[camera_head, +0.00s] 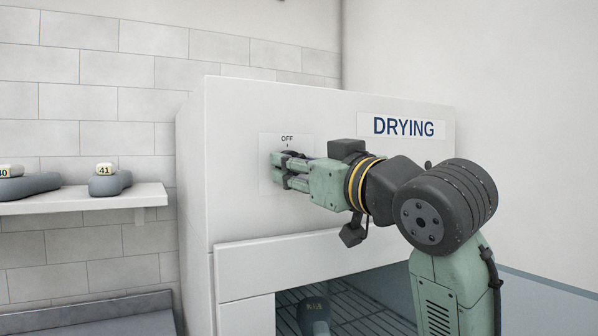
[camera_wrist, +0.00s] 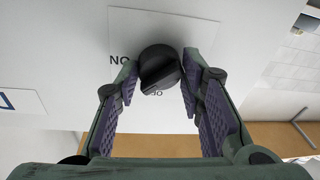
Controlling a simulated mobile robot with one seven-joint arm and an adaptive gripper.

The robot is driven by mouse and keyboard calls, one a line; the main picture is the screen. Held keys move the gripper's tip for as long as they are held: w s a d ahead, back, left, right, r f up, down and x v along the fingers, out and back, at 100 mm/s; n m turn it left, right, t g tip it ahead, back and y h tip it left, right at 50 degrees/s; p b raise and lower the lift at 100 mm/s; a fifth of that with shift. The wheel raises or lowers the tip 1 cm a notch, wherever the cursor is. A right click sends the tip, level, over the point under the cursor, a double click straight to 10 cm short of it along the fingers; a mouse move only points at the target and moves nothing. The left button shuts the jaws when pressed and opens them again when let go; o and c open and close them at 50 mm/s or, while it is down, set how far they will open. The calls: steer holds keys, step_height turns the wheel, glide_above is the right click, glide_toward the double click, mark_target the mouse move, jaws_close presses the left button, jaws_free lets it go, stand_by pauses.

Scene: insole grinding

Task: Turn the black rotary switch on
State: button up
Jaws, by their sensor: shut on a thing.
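The black rotary switch (camera_wrist: 158,70) sits on a white label plate (camera_head: 265,165) on the front of the white drying machine. In the head view only a dark bit of the switch (camera_head: 292,154) shows under the OFF mark; my gripper covers the rest. My gripper (camera_head: 279,170) is at the panel, its fingers on either side of the switch and shut on it. In the wrist view the finger pads flank the knob. Its raised ridge lies tilted between the OFF and ON marks, both upside down there. Which mark it points to is hard to tell.
The drying machine (camera_head: 330,115) carries a DRYING sign (camera_head: 402,127). Its lower opening shows a rack (camera_head: 360,310) with a dark grey shoe form (camera_head: 314,314) inside. At the left, a white shelf (camera_head: 85,203) holds grey forms marked 40 and 41 (camera_head: 110,183).

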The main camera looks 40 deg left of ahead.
steer(key=shift+s+m+t+b, duration=0.1)
steer(key=shift+m+t+b, duration=0.35)
steer(key=shift+m, duration=1.95)
steer(key=shift+m+t+b, duration=0.35)
steer(key=shift+m+t, duration=0.1)
steer(key=shift+m, duration=1.95)
steer(key=o, duration=1.2)
steer(key=shift+c, duration=0.2)
steer(key=v, duration=1.2)
